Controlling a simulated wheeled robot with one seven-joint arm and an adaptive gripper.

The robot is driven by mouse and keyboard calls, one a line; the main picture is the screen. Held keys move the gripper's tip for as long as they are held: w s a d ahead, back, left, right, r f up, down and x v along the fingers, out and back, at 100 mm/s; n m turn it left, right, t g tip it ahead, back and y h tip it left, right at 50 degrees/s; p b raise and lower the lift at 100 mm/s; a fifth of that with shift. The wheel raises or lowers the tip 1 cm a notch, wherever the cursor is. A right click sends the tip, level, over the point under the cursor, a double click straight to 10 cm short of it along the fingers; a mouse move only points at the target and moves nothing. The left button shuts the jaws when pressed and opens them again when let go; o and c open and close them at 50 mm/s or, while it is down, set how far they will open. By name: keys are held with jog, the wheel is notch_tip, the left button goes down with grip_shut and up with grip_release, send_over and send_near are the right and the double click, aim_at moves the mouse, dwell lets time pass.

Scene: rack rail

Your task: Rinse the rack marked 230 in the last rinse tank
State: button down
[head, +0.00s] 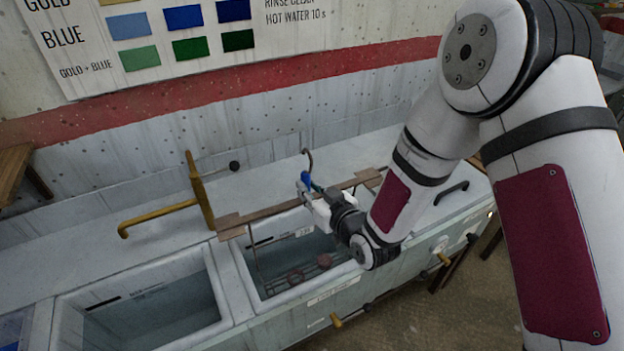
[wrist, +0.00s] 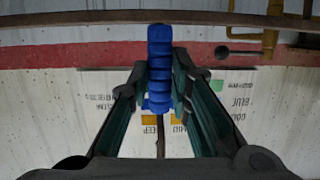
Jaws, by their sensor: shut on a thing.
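My gripper (head: 309,189) is shut on a blue ribbed handle (head: 305,179) above the right-hand tank of the pair in view. The handle also shows between the fingers in the wrist view (wrist: 160,70). A brown hook rises above it. In the head view, a wire rack (head: 311,272) with round reddish-brown pieces shows low inside that tank (head: 238,262). My gripper and wrist hide part of the rack, so its link to the handle is unclear. The tank's front label is too small to read.
A brown rail (head: 272,212) runs across the back of the tank, close to my gripper. A brass spout (head: 160,216) and post (head: 200,190) stand to the left. Another tank (head: 150,310) at lower left shows no rack. A colour chart (head: 180,30) hangs on the wall.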

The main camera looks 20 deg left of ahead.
jog(key=shift+f, duration=0.65)
jog(key=shift+s+d, duration=0.1)
jog(key=shift+d, duration=0.05)
jog(key=shift+s+d, duration=0.45)
jog(key=shift+w, duration=0.1)
jog(key=shift+r+b+x, duration=0.15)
jog(key=shift+r+x, duration=0.05)
jog(key=shift+x, duration=0.55)
jog(key=shift+r+b+x, duration=0.15)
jog(key=shift+x, duration=0.6)
jog(key=shift+w, duration=0.1)
dwell(1.7)
jog(key=r+p, duration=0.2)
jog(key=r, duration=0.4)
jog(key=d+r+p, duration=0.1)
jog(key=r+p, duration=0.1)
jog(key=r, duration=0.4)
jog(key=s+r+p, duration=0.1)
jog(key=r+p, duration=0.1)
jog(key=r, duration=0.4)
jog(key=shift+d+p, duration=0.15)
jog(key=shift+p, duration=0.2)
